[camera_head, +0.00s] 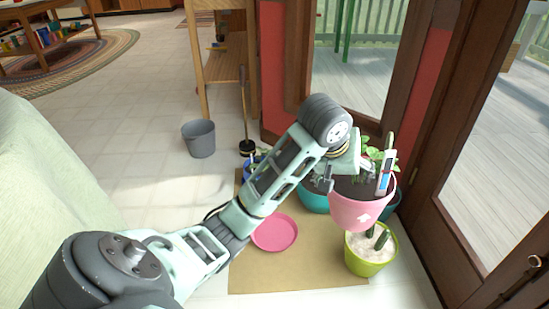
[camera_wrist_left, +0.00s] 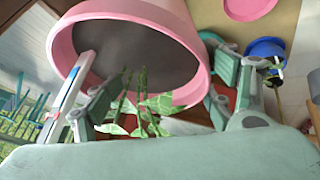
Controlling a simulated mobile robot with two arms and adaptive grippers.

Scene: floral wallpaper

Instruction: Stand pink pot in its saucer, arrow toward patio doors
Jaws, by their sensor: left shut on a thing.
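The pink pot (camera_head: 345,214), with dark soil and a leafy plant, is held in the air at the right, over the other pots. It looks roughly upright. Its white arrow (camera_head: 364,218) shows on the side facing my head camera, not on the side of the patio doors (camera_head: 408,75). My left gripper (camera_head: 345,178) is shut on the pot near its rim; leaves and the wrist partly hide the grip. The left wrist view shows the pot's rim (camera_wrist_left: 203,80) close up. The pink saucer (camera_head: 274,233) lies empty on the mat, left of the pot. My right gripper is out of view.
A tan mat (camera_head: 265,275) lies under the saucer. A lime-green pot with cacti (camera_head: 370,262) and a teal pot (camera_head: 313,202) stand close below the held pot. A blue pot (camera_wrist_left: 264,48) is behind the saucer. A grey bucket (camera_head: 199,140) stands on the floor.

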